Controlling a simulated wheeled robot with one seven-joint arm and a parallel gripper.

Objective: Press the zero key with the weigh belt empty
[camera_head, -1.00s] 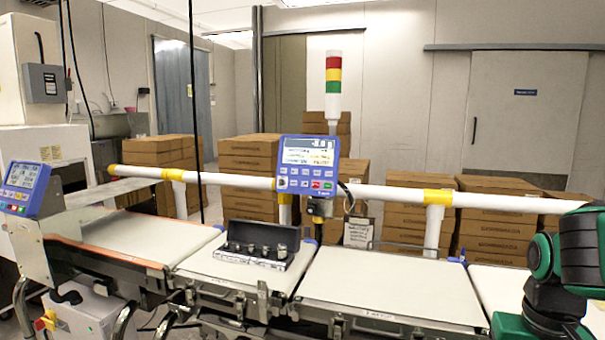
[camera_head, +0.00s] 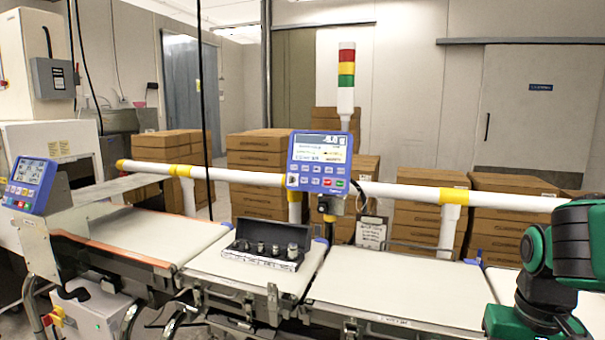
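The blue weigher control panel (camera_head: 320,162) with a lit screen and several keys stands on the white rail behind the belts. Its key labels are too small to read, so I cannot tell which is the zero key. A dark open case (camera_head: 262,254) holding several metal weights sits on the belt section (camera_head: 205,262) in front and left of the panel. The belt section to its right (camera_head: 395,285) is bare. I cannot tell for sure which section is the weigh belt. My green and black arm shows at the right edge; my gripper is out of view.
A second blue panel (camera_head: 30,184) stands at far left. The white rail (camera_head: 400,190) runs behind the belts. A red, yellow and green signal tower (camera_head: 346,75) rises behind the panel. Stacked cartons (camera_head: 258,160) stand behind the rail. A clipboard (camera_head: 370,232) hangs below it.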

